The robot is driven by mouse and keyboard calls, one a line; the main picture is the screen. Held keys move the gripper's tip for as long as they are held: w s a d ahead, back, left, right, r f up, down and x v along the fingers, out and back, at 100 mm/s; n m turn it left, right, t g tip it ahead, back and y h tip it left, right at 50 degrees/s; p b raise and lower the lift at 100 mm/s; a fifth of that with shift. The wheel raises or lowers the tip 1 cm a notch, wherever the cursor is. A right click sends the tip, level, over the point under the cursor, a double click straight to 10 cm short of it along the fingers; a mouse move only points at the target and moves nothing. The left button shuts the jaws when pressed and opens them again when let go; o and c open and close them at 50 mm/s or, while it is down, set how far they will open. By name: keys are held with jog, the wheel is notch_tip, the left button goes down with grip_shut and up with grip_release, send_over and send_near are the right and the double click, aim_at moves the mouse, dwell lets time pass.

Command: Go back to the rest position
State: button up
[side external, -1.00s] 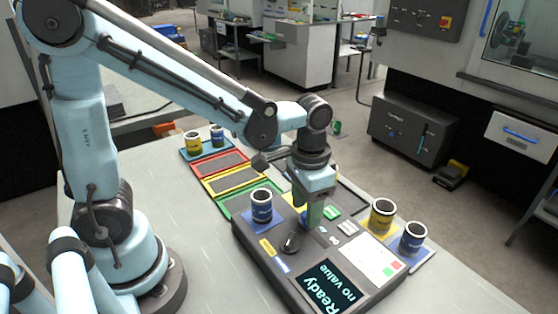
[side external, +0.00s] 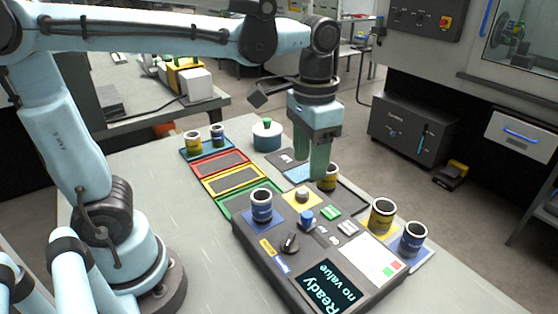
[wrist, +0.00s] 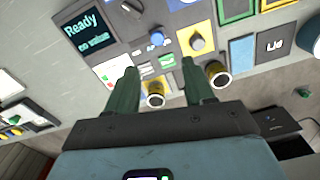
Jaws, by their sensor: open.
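My gripper (side external: 316,160) hangs above the far edge of the dark control panel (side external: 270,262) in the side view, pointing down with its two green fingers apart. Nothing is held between the fingers. In the wrist view the open gripper (wrist: 158,85) shows its green fingers spread, with the panel beyond them. A yellow cup (side external: 328,184) stands behind and below the fingers in the side view, partly hidden by them. The panel's screen (side external: 331,287) reads "Ready" and "no value".
A blue cup (side external: 262,205) stands on the panel's blue square. A yellow cup (side external: 382,215) and a blue cup (side external: 413,238) stand at the right. Coloured trays (side external: 232,180) lie left of the gripper, and a round container (side external: 267,136) with a green knob stands behind. The table's left front is clear.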

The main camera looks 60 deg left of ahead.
dwell(0.3)
jog(key=s+a+f+n+t, duration=0.2)
jog(key=s+a+f+t, duration=0.1)
jog(key=a+t, duration=0.3)
jog(key=shift+f+t, duration=0.6)
jog(key=shift+f, duration=0.3)
jog(key=shift+s, duration=0.1)
dwell(1.2)
